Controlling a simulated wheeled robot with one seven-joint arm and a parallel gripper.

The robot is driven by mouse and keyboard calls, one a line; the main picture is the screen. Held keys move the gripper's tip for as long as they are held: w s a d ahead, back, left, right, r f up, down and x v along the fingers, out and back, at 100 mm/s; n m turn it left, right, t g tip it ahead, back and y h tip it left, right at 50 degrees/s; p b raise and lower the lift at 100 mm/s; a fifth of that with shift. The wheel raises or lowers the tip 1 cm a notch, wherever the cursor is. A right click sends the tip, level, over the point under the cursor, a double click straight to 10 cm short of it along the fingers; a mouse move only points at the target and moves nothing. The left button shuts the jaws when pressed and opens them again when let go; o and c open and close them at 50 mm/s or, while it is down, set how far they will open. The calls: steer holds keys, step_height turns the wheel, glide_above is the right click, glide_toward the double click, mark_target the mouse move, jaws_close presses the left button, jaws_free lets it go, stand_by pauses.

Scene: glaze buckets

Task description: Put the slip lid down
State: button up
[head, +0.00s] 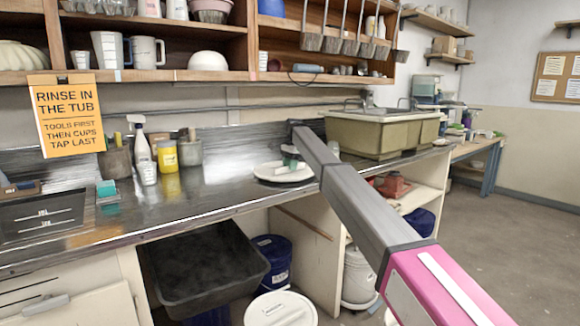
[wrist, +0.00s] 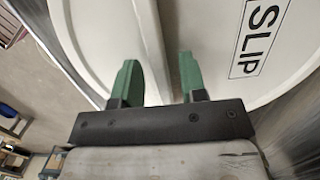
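The slip lid is a wide, round white disc (head: 284,174) at the metal counter, left of the sink in the head view. In the wrist view, the lid (wrist: 215,30) fills much of the picture, with a "SLIP" label right of its raised bar handle. My gripper (head: 290,154) is above the lid.
On the metal counter (head: 225,192), a spray bottle (head: 144,157) and a yellow jar (head: 167,156) stand left. The sink (head: 370,135) is right. Ladles (head: 335,42) hang above. Below are a black tub (head: 205,262) and a white lidded bucket (head: 281,310). Counter left of the lid is clear.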

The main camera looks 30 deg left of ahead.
steer(key=shift+r, duration=0.1)
step_height(320, 180, up, 12)
steer(key=w, duration=0.1)
steer(key=shift+w+d, duration=0.2)
steer(key=shift+d, duration=0.05)
stand_by(0.4)
steer(key=shift+s, duration=0.15)
